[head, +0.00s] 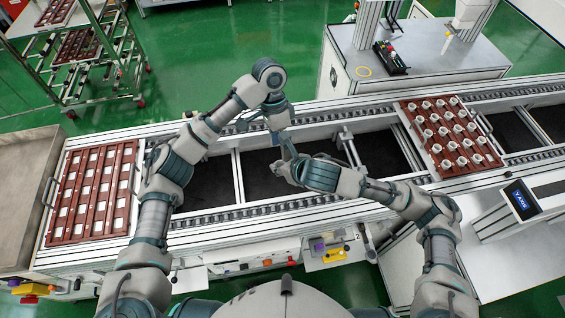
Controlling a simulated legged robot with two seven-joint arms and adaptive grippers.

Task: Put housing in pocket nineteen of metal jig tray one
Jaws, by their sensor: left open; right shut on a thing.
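A red-brown tray (132,151) with rows of pale square pockets lies at the left end of the conveyor. A second red-brown tray (409,115) at the right holds several white round housings (444,132). I cannot read which is tray one or any pocket number. My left gripper (276,138) is open and points down over the middle of the conveyor. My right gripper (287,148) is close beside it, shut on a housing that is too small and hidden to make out. Both grippers are between the trays, clear of each.
The conveyor (355,120) has metal rails and dark gaps between the trays. A grey bin (22,200) adjoins the left tray. A white machine table (430,52) stands behind, a rack (85,65) at back left, and a small display (522,201) at right.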

